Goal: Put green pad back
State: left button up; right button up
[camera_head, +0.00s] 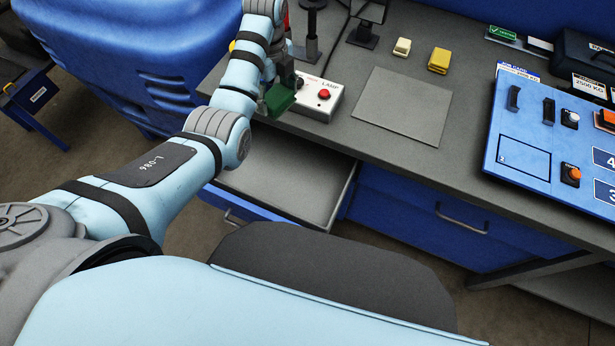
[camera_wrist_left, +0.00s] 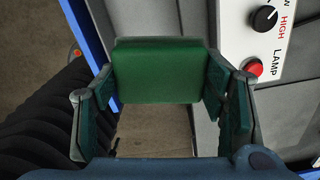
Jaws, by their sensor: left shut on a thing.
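The green pad (camera_head: 279,101) is in my left gripper (camera_head: 281,86), near the front edge of the workbench and above the open drawer (camera_head: 262,168). In the left wrist view the pad (camera_wrist_left: 156,70) is a flat green block between the fingertips of the left gripper (camera_wrist_left: 160,82), with one finger on each side. The left gripper is shut on it. In the head view my wrist and fingers hide part of the pad. My right gripper is not in view.
A lamp control box (camera_head: 318,98) with a red button stands close beside the left gripper. A grey mat (camera_head: 403,107), a cream block (camera_head: 402,47) and a yellow block (camera_head: 439,60) lie on the bench. A blue panel (camera_head: 545,125) stands at right.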

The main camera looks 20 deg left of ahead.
aim_at(282, 183)
pick_arm(q)
jog(key=s+f+b, duration=0.1)
jog(key=f+b, duration=0.4)
jog(key=f, duration=0.6)
jog(key=s+f+n+b, duration=0.1)
jog(key=f+b, duration=0.5)
jog(key=f, duration=0.6)
jog(key=s+f+n+b, duration=0.1)
jog(key=f+b, duration=0.5)
jog(key=f, duration=0.6)
jog(key=shift+s+a+f, duration=0.15)
jog(key=shift+s+f, duration=0.1)
jog(key=shift+s, duration=0.25)
jog(key=shift+r, duration=0.1)
jog(key=o, duration=1.2)
notch_tip(282, 183, up, 12)
jog(key=p, duration=0.5)
jog(key=shift+d, duration=0.2)
